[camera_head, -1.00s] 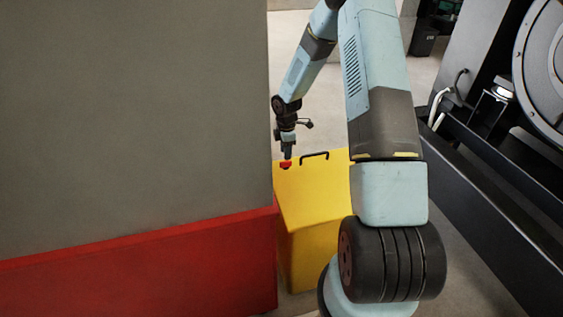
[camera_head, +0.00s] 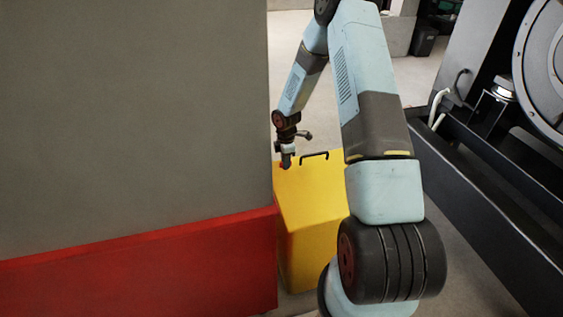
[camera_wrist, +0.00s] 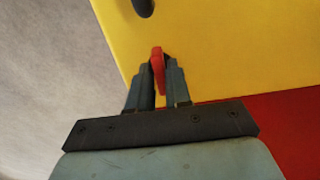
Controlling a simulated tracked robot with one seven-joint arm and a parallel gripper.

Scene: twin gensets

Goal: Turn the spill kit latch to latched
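The spill kit (camera_head: 318,212) is a yellow box with a sloped top and a black handle (camera_head: 314,154). Its small red latch (camera_wrist: 158,68) shows in the wrist view between my fingers, standing nearly upright in the picture. In the head view only a speck of red shows beside the fingertips. My gripper (camera_wrist: 160,78) has one finger on each side of the latch, with hardly any gap, and looks shut on it. In the head view my gripper (camera_head: 287,163) reaches down to the far left part of the box top. The latch's base is hidden.
A large grey wall block with a red base (camera_head: 140,262) stands close left of the box. A black genset frame (camera_head: 490,190) runs along the right. Concrete floor (camera_head: 430,80) is open behind the box. The black handle (camera_wrist: 144,7) is near my fingers.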

